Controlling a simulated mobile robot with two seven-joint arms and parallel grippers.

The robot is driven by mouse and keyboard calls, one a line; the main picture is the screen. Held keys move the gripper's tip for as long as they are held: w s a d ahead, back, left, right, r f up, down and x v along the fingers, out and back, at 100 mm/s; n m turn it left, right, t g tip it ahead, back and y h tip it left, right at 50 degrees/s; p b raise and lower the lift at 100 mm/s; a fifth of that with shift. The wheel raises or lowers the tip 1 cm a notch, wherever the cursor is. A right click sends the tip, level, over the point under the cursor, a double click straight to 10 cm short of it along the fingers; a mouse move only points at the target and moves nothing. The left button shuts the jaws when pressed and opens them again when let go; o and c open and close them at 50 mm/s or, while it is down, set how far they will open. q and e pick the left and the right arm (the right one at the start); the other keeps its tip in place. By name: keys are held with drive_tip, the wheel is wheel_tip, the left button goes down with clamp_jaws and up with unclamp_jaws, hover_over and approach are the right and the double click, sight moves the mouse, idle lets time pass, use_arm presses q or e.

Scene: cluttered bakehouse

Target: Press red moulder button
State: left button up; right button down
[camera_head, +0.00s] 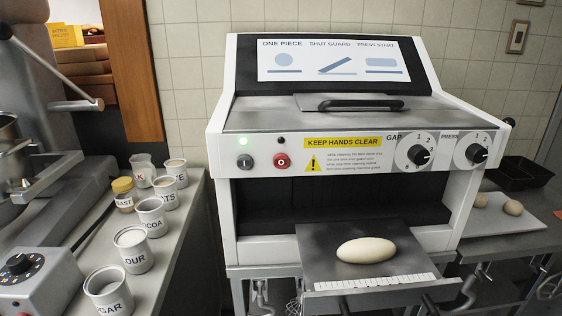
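The moulder (228,190) stands in the middle, a white machine with a dark front opening. Its red button (282,160) sits on the left part of the front panel, with a pale mark at its centre. A dark grey button (245,161) is to its left. The metal guard (270,117) with a black handle lies down over the top. A long oval dough piece (366,250) rests on the moulder's front tray (320,240). Neither gripper shows.
Labelled tubs (133,250) and jars line the left counter (178,222), beside a grey machine with a dial (20,264). Two knobs, GAP (421,155) and PRESS (476,153), are on the panel's right. Dough balls (513,207) lie on a board at right.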

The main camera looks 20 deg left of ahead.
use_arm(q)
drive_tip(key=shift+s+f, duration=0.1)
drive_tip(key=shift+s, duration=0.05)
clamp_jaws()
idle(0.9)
